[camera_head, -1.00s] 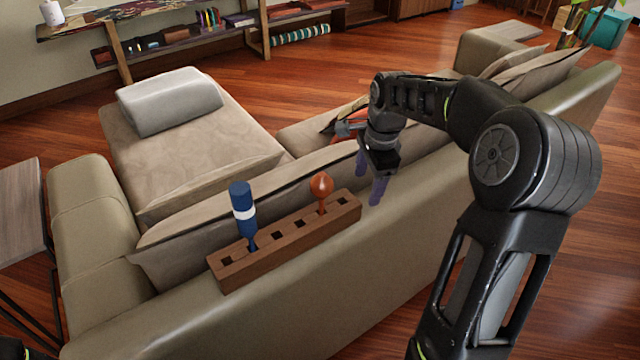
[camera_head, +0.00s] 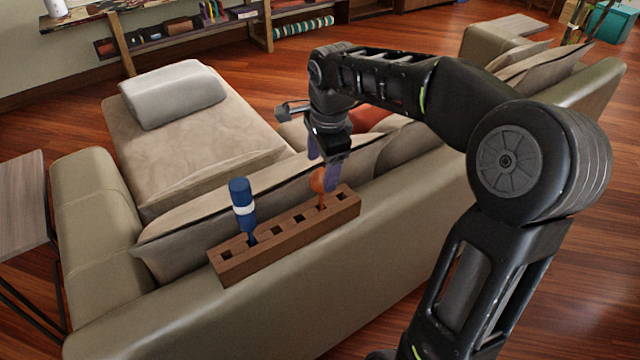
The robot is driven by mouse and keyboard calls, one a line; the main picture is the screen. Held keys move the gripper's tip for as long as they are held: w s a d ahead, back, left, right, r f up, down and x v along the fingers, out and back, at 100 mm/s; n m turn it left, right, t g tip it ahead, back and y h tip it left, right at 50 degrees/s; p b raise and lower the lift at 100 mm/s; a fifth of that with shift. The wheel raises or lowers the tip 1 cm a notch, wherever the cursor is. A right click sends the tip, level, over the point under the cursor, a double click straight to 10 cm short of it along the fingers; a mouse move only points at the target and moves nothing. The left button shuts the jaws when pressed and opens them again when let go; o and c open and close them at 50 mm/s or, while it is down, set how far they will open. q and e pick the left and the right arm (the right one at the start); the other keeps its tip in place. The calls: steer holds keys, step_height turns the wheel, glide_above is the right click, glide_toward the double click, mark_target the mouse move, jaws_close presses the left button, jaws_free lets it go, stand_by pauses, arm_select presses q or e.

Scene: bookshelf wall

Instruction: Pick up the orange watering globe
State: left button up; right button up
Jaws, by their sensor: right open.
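The orange watering globe (camera_head: 318,181) stands upright in a slot of the brown wooden block (camera_head: 232,270), toward the block's right end. My right gripper (camera_head: 322,172) is open, pointing down, with its purple-grey fingers at the globe. One finger overlaps the globe's right side in the picture, and the other shows above and behind it. I cannot tell whether they touch the globe. The left gripper is not in view.
A blue bottle-like item with a white band (camera_head: 243,207) stands in the same block, left of the globe. The block rests on the back of a beige sofa (camera_head: 400,240). Cushions (camera_head: 190,222) lie behind it. Several slots are empty.

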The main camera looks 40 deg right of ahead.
mark_target(322, 174)
steer(key=shift+d+f, duration=0.1)
steer(key=shift+f, duration=0.3)
steer(key=shift+w+d+f+p, duration=0.15)
steer(key=shift+f+p, duration=0.1)
steer(key=shift+f, duration=0.6)
steer(key=shift+w+a+f+p, duration=0.1)
steer(key=shift+w+f+p, duration=0.1)
steer(key=shift+f, duration=0.65)
steer(key=shift+w+d+f+p, duration=0.15)
steer(key=shift+f+p, duration=0.1)
steer(key=shift+f, duration=0.6)
steer(key=shift+a, duration=0.15)
steer(key=c, duration=1.4)
steer(key=shift+c, duration=0.3)
steer(key=shift+r, duration=0.15)
